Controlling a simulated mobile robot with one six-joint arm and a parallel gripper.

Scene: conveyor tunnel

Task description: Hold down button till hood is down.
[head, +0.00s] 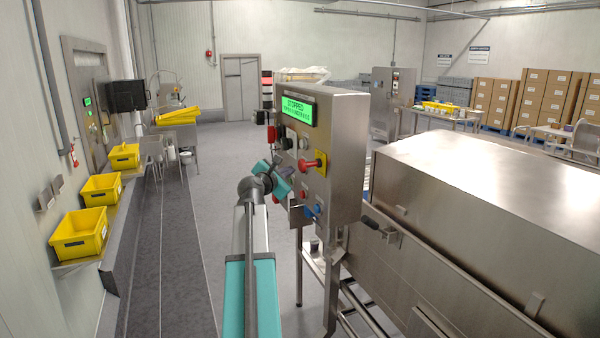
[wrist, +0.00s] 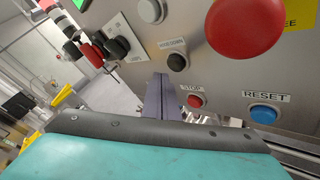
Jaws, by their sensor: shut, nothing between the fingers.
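The steel control panel (head: 335,145) stands upright in the head view, its green display reading STOPPED. In the wrist view a black push button (wrist: 178,61) has a small label above it, too blurred to read surely. My gripper (wrist: 161,80) is shut and empty, its tips just left of and below that button. They look apart from it; the exact gap cannot be told. A red STOP button (wrist: 195,101) and a blue RESET button (wrist: 264,114) lie right of the fingers. The long steel hood (head: 480,180) is right of the panel; whether it is fully down cannot be told.
A large red emergency button (wrist: 245,25) sticks out at the upper right of the panel. A grey button (wrist: 152,10) and a black switch (wrist: 115,45) are above and left. Yellow bins (head: 80,233) line the left wall. The grey floor (head: 190,215) left of the panel is clear.

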